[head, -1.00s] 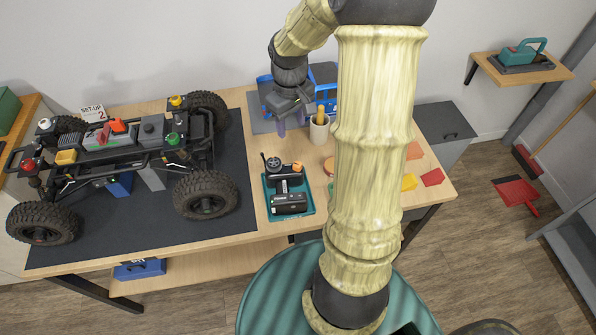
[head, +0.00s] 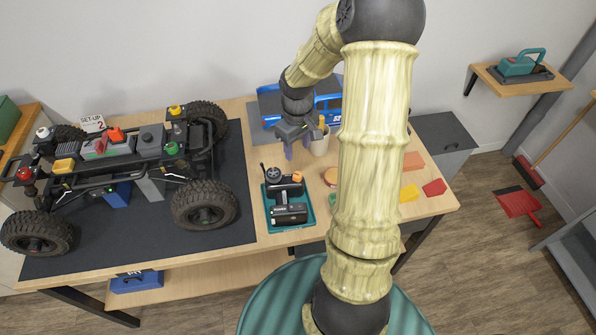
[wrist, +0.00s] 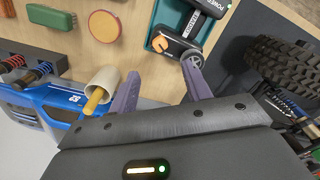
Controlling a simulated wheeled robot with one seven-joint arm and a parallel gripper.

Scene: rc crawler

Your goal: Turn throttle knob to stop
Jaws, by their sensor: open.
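A black transmitter (head: 290,213) lies in a teal tray (head: 268,222) on the table. It has an orange knob (head: 298,177) at its upper right and a dark wheel (head: 273,173) at its upper left. In the wrist view the orange knob (wrist: 160,43) and the wheel (wrist: 191,56) show near the top. No label tells which one is the throttle knob. My gripper (head: 297,149) points down behind the tray, apart from the transmitter. Its two purple fingers are spread with nothing between them in the wrist view (wrist: 160,88).
A cream cup (head: 320,145) with a yellow-handled tool stands close beside my gripper. A blue car body (head: 328,107) lies behind it. The big crawler (head: 150,140) stands on a dark mat (head: 120,238) at the left. Coloured blocks (head: 409,193) lie at the right.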

